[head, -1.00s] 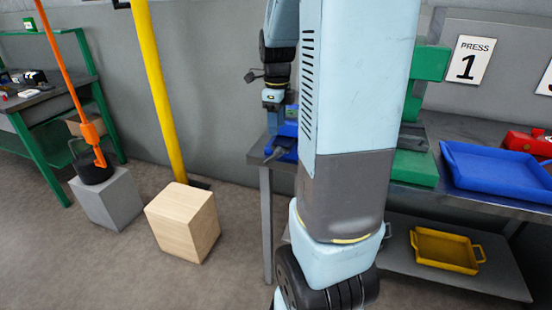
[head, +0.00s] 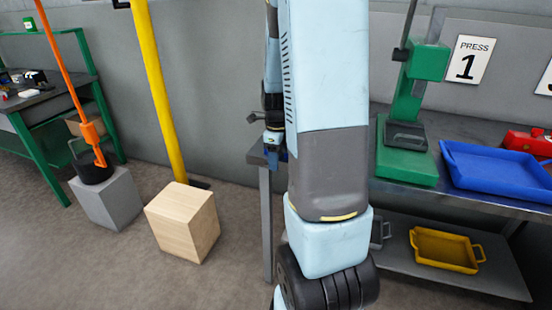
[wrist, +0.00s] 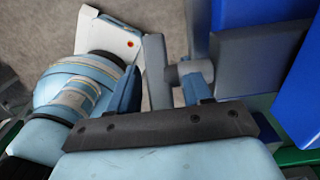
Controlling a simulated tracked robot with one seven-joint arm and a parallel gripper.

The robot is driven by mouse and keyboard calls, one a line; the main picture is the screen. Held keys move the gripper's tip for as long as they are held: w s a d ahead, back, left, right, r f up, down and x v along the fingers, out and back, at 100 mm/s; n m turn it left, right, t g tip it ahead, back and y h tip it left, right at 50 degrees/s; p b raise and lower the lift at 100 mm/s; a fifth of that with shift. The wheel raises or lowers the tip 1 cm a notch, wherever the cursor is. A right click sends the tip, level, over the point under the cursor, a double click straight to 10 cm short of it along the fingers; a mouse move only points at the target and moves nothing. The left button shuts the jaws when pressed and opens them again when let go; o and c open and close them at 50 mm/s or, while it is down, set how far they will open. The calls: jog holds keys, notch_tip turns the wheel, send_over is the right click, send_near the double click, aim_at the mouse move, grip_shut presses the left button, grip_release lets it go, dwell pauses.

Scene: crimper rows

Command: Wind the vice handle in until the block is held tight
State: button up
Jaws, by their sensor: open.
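The blue vice (wrist: 240,12) fills the upper right of the wrist view, with a grey jaw or block face (wrist: 245,62) beside it. A grey screw end (wrist: 186,71) carries a grey handle bar (wrist: 155,72). My gripper (wrist: 160,85) is open, its two blue fingers on either side of the bar. I cannot tell whether either finger touches it. In the head view my gripper (head: 272,152) is at the bench's left end, and my arm hides most of the vice. The clamped state of the block cannot be seen.
A green press (head: 405,155) and a blue tray (head: 495,172) stand on the bench right of my arm. A yellow tray (head: 445,250) is on the lower shelf. A wooden cube (head: 182,222) and a yellow post (head: 157,90) stand left, with open floor between cube and bench.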

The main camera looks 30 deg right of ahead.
jog(key=c, duration=0.9)
jog(key=shift+a, duration=0.2)
grip_shut()
jog(key=shift+d, duration=0.15)
jog(key=shift+t+y, duration=0.3)
